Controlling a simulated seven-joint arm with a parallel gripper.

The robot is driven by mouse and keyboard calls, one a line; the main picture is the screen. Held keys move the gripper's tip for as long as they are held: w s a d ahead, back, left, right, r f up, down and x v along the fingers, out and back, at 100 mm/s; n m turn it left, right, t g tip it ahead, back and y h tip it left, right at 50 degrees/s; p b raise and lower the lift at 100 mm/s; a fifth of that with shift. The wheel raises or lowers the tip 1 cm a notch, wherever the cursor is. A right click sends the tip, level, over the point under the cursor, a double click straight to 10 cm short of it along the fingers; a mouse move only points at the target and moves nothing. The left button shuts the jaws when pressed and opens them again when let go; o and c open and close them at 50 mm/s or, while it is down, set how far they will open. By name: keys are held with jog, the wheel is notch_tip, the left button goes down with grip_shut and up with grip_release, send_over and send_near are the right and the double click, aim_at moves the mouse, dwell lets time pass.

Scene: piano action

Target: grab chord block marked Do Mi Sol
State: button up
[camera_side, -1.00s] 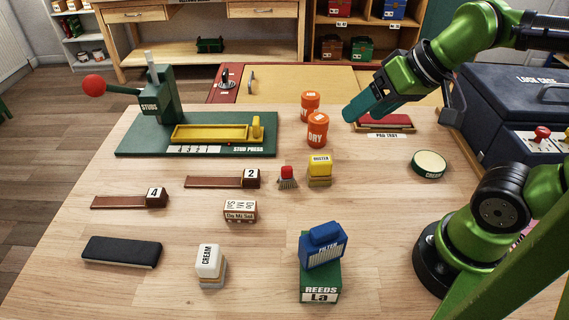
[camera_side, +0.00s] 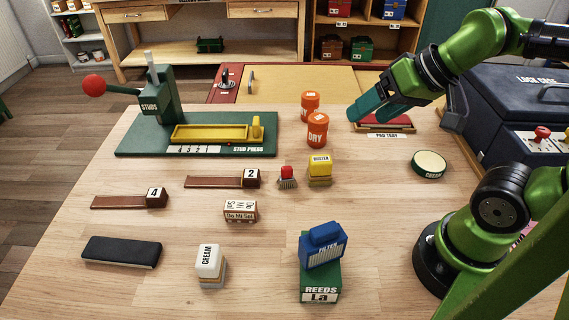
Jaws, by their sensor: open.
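The chord block marked Do Mi Sol (camera_side: 240,211) is a small wooden block with white labelled faces. It sits on the table left of centre, in front of the hammer marked 2. My gripper (camera_side: 364,115) has dark teal fingers and hangs at the upper right, in front of the red pad tray. It is empty, and well to the right of and farther back than the block. The gap between its fingers is hard to see from this angle.
Between them stand orange DRY canisters (camera_side: 317,130), a yellow duster (camera_side: 320,170) and a red-topped brush (camera_side: 287,177). The hammer marked 2 (camera_side: 222,179) lies just behind the block. Bare table surrounds the block's front.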

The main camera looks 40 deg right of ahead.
jog(key=o, duration=0.5)
jog(key=shift+a, duration=0.1)
jog(key=m+g+h, duration=0.2)
jog(key=m+g, duration=0.3)
jog(key=g, duration=0.2)
send_over(241, 204)
notch_tip(241, 204, down, 8)
jog(key=f, duration=1)
jog(key=shift+a+f, duration=0.25)
jog(key=shift+f, duration=0.05)
jog(key=shift+d+f, duration=0.15)
jog(key=shift+f, duration=1.15)
jog(key=shift+d+f, duration=0.1)
jog(key=shift+f, duration=1.15)
